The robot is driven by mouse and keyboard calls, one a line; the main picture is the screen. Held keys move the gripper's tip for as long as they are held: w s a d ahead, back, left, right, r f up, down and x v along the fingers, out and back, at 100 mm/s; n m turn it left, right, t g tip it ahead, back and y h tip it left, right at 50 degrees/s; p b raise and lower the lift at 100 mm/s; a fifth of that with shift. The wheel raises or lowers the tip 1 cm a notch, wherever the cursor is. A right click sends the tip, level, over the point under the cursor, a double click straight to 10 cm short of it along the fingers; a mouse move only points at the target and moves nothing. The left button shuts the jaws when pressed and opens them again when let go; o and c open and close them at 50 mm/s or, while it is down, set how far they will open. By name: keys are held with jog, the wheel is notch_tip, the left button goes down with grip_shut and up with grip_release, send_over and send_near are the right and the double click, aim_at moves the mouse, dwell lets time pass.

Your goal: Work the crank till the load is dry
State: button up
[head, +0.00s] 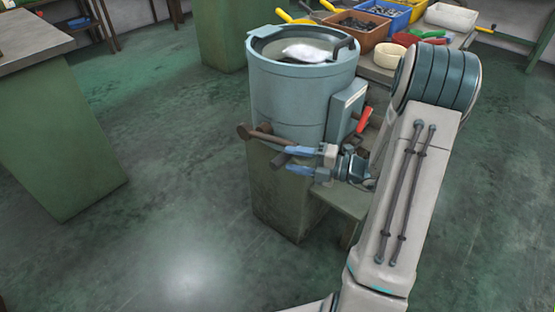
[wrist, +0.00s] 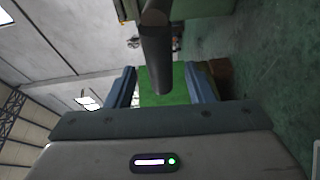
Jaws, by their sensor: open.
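A blue-grey drum (head: 290,97) stands upright on a green pedestal, its top open. A white load (head: 308,51) lies inside, near the rim; whether it is wet or dry I cannot tell. A brown crank (head: 266,136) is on the drum's front, with a dark grip (head: 280,158). The grip also shows in the wrist view (wrist: 156,62), pointing in toward my gripper. My gripper (head: 293,161) is open beside the grip, its blue fingers left and right of it in the wrist view (wrist: 165,88). I cannot tell how far the grip reaches between the fingers.
A grey box (head: 346,108) with a red lever (head: 364,120) is on the drum's right side, close to my arm. A table behind holds a brown bin (head: 355,30) of dark parts and other bins. A green bench (head: 60,120) stands left. The floor between is clear.

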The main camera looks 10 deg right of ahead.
aim_at(278, 157)
jog(key=b+x, duration=0.1)
jog(key=x, duration=0.4)
jog(key=shift+w+a, duration=0.1)
jog(key=shift+a, duration=0.05)
grip_shut()
jog(key=shift+r, duration=0.1)
